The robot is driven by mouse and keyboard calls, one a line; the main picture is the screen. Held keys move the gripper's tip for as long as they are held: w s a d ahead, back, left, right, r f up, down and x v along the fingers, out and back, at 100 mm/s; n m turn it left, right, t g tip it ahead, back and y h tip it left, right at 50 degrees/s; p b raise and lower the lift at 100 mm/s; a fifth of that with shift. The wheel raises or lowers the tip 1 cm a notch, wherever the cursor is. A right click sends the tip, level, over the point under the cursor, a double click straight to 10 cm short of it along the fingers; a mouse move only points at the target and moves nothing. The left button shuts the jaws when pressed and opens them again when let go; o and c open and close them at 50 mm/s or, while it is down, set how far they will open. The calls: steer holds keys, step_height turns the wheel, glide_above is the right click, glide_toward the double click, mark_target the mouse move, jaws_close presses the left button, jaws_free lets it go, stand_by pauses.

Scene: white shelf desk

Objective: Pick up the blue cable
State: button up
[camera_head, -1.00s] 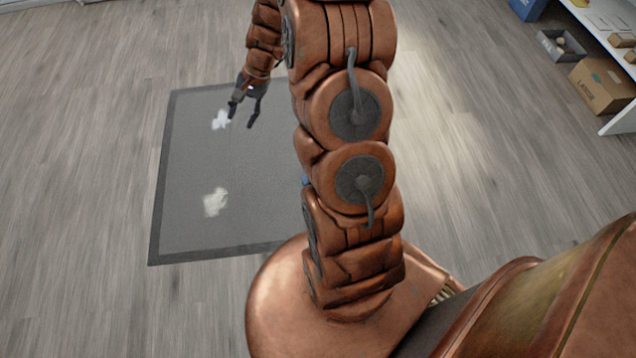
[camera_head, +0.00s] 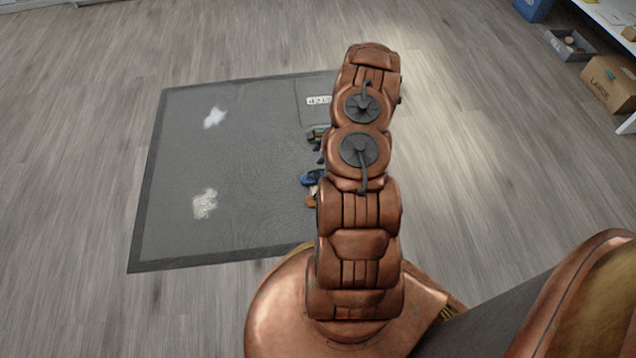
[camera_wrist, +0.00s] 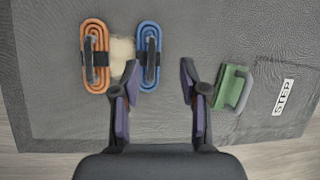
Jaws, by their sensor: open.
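The blue cable (camera_wrist: 149,55) is a coiled oval bundle with a dark strap, lying on the grey mat (camera_wrist: 50,120) in the wrist view. In the head view a part of the blue cable (camera_head: 311,178) shows at the left edge of my arm, which hides the rest. My gripper (camera_wrist: 158,75) is open and empty in the wrist view. Its left finger lies just below and left of the blue cable, its right finger between the cable and a green item.
An orange coiled cable (camera_wrist: 94,55) lies left of the blue one, with a pale patch (camera_wrist: 122,52) between them. A green item with a grey handle (camera_wrist: 232,88) lies to the right, beside a white STEP label (camera_wrist: 283,97). A cardboard box (camera_head: 608,83) stands far right.

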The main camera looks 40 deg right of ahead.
steer(key=shift+m, duration=0.6)
steer(key=f, duration=0.2)
steer(key=s+d+f, duration=0.1)
steer(key=f, duration=0.1)
steer(key=s+d+f+b, duration=0.1)
steer(key=shift+s+d+f, duration=0.15)
steer(key=shift+f, duration=0.25)
steer(key=shift+b+x, duration=0.4)
steer(key=shift+x, duration=0.7)
steer(key=shift+w+a+f+b, duration=0.35)
steer(key=shift+w+f+b, duration=0.1)
steer(key=shift+f, duration=0.2)
steer(key=shift+w+a+f+b, duration=0.35)
steer(key=shift+w+f+b, duration=0.1)
steer(key=shift+f, duration=0.2)
steer(key=shift+w+a+f+b, duration=0.35)
steer(key=shift+w+f, duration=0.1)
steer(key=shift+f, duration=0.2)
jaws_close()
